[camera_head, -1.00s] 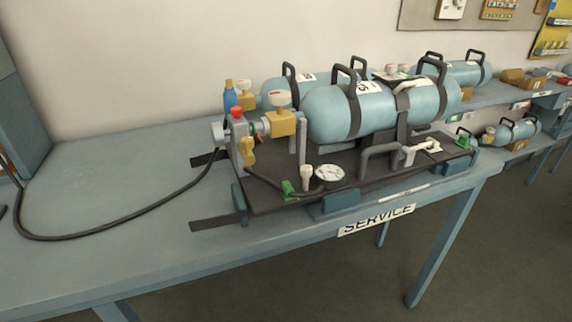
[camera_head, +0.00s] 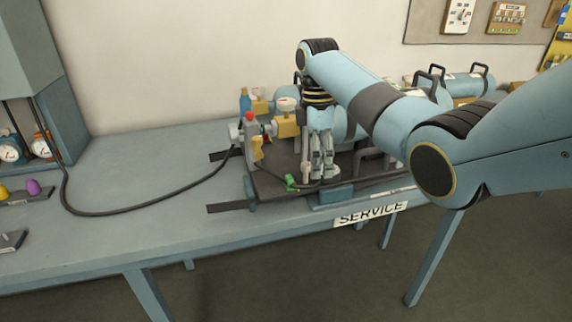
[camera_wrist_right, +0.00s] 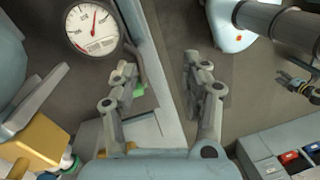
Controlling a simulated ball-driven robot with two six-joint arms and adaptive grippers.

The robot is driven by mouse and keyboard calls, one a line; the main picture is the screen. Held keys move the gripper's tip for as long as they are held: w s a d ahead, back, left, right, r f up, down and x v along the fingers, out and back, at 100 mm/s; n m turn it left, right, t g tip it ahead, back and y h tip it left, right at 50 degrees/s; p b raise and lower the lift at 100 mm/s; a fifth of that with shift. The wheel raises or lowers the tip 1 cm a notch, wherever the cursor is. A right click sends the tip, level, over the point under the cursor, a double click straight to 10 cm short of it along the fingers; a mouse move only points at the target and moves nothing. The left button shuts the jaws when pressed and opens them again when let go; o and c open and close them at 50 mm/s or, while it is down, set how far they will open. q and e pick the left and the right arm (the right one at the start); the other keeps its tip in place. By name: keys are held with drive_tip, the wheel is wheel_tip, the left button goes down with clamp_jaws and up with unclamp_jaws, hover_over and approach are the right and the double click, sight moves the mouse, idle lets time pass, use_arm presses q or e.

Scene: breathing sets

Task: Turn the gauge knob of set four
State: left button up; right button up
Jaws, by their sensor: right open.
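The set on the service stand has a blue tank (camera_head: 352,125), largely hidden by my right arm, and a dark base plate (camera_head: 270,185). My right gripper (camera_head: 323,174) points down over the gauge area, just right of the knob. In the wrist view its fingers (camera_wrist_right: 157,66) are apart with nothing held between them. I cannot tell whether a finger touches the knob.
A black hose (camera_head: 140,211) runs across the bench to the set. The bench (camera_head: 135,165) is clear left of the set. More tanks (camera_head: 465,84) stand at right.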

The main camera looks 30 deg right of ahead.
sight(306, 163)
drive_tip(key=w+r+t, duration=0.2)
drive_tip(key=w+r, duration=0.4)
drive_tip(key=r, duration=0.1)
use_arm(q)
drive_tip(key=shift+w+a+r, duration=0.2)
drive_tip(key=shift+w+r, duration=0.1)
drive_tip(key=shift+r, duration=0.05)
use_arm(e)
drive_tip(key=f, duration=1)
drive_tip(key=shift+s+d, duration=0.15)
drive_tip(key=shift+s, duration=0.15)
use_arm(q)
drive_tip(key=shift+w, duration=0.1)
use_arm(e)
clamp_jaws()
